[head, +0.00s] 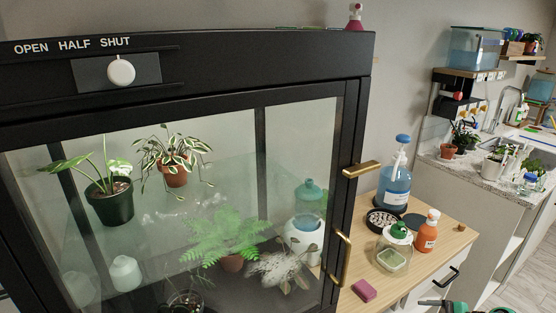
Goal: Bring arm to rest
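Part of my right gripper (432,304) shows at the bottom right edge, dark with teal parts, beside the wooden cabinet. Most of it is cut off by the frame, so I cannot tell whether it is open or shut, and I see nothing held in it. My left gripper is not in view. A black glass-fronted plant cabinet (250,62) fills the left and middle. Its door appears closed, with a brass handle (344,258) and a brass latch (361,169) at the right edge. Its white knob (121,70) sits under the word SHUT.
Several potted plants stand behind the glass. The wooden top (448,243) holds a blue pump bottle (395,187), an orange spray bottle (427,233), a jar (394,255), a black dish (383,222) and a pink block (364,290). A sink counter (465,172) stands at the back right.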

